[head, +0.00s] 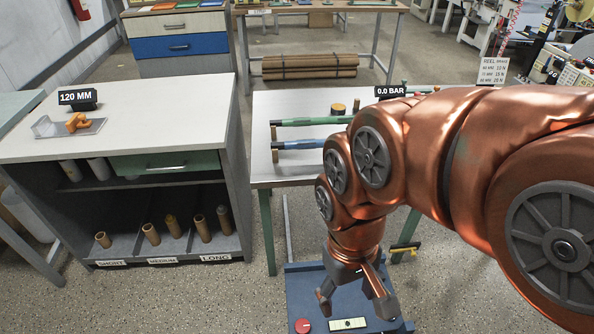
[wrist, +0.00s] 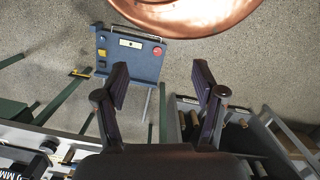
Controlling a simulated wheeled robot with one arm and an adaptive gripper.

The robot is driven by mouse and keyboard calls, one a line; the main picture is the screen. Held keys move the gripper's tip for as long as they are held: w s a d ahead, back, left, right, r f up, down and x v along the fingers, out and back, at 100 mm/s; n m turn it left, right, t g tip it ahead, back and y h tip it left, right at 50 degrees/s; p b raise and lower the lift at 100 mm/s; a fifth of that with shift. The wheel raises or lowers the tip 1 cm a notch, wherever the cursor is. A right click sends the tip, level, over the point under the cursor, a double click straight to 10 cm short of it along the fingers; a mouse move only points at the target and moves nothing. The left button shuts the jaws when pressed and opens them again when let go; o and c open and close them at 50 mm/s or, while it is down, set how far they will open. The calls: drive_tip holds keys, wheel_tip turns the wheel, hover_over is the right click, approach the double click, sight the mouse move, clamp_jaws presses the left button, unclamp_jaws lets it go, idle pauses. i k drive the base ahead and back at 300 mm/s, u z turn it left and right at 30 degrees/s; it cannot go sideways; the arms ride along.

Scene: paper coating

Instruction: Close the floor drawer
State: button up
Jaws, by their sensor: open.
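My gripper (head: 355,300) is open and empty, pointing down at the lower right of the head view. Its two spread fingers also show in the wrist view (wrist: 161,84). A grey cabinet (head: 238,150) stands left of my gripper, well apart from it. I cannot tell which of these is the floor drawer.
A workbench (head: 268,170) with green and blue bars stands between the cabinet and my arm. A blue-fronted drawer unit (head: 178,46) is at the back left. Brown rolls (head: 310,66) lie under a back table. Floor (head: 200,300) in front of the cabinet is clear.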

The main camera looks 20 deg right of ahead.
sight(351, 313)
drive_tip(key=z, duration=1.05)
drive_tip(key=k, duration=1.35)
drive_tip(key=u, duration=1.05)
